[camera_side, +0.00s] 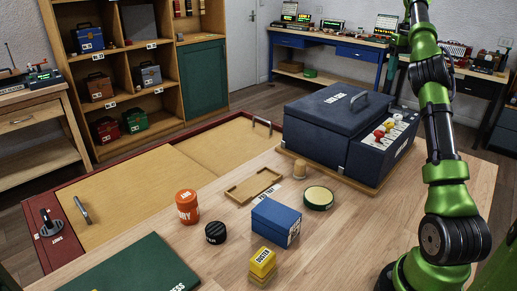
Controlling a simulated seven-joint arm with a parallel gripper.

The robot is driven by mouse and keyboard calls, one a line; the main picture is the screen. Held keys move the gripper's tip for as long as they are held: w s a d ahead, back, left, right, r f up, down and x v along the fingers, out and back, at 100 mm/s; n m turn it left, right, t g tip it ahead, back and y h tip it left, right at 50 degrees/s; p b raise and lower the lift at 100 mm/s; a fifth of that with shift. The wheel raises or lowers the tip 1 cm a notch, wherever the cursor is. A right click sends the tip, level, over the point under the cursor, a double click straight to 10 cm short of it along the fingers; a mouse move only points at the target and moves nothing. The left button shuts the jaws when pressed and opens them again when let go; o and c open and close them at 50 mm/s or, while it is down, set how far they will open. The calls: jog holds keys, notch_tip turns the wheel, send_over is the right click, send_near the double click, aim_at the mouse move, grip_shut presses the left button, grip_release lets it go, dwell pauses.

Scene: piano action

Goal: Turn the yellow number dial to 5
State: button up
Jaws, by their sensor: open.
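A dark blue case (325,110) stands on a wooden base at the back right of the table. Its sloping side panel (372,158) carries small coloured knobs in a row. The yellow dial (389,124) sits between a red knob (379,133) and a white knob (397,117). The dial is too small for me to read its number or pointer. My green arm rises at the right, beside the panel, and leaves the picture at the top. My gripper is out of view.
Bare table lies between these and my arm.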

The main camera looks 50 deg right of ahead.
aim_at(390, 123)
notch_tip(390, 123, down, 16)
jog(key=shift+f, duration=0.1)
dwell(0.5)
jog(key=shift+c, duration=0.4)
jog(key=c, duration=1)
